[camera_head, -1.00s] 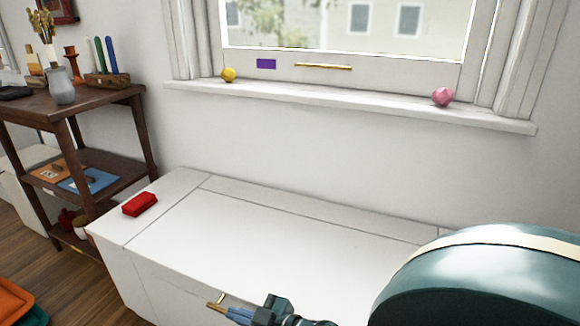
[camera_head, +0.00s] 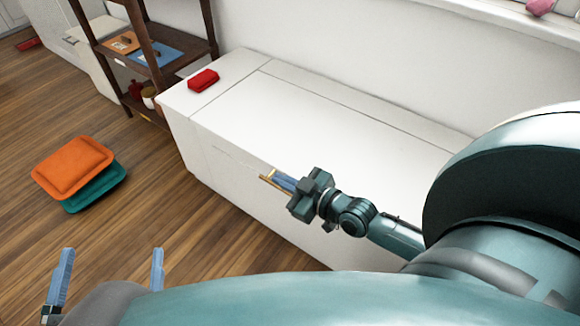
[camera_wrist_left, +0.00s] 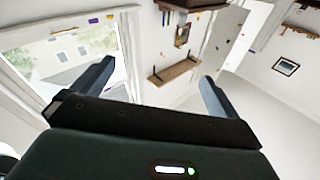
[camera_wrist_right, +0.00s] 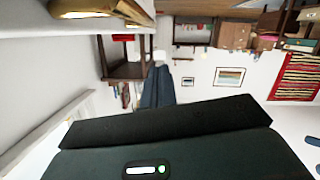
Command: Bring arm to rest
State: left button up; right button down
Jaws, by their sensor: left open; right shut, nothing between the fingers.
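My left gripper (camera_head: 110,272) is at the lower left of the head view, its two blue fingers wide apart with nothing between them. Its open fingers also show in the left wrist view (camera_wrist_left: 155,85). My right gripper (camera_head: 279,180) is in front of the white chest (camera_head: 330,115), with its blue fingers shut together and empty. The fingers also show closed in the right wrist view (camera_wrist_right: 156,86). A gold handle (camera_head: 267,178) shows beside the right fingertips. I cannot tell if they touch it.
A red block (camera_head: 203,80) lies on the chest's left end. A dark wooden shelf (camera_head: 145,35) stands behind it. Open floor (camera_head: 160,215) lies between the cushions and chest.

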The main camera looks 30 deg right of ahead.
jog(key=p+v, duration=0.2)
jog(key=v, duration=0.7)
jog(key=shift+s+d+p, duration=0.25)
jog(key=shift+s+p, duration=0.05)
jog(key=shift+s+r, duration=0.1)
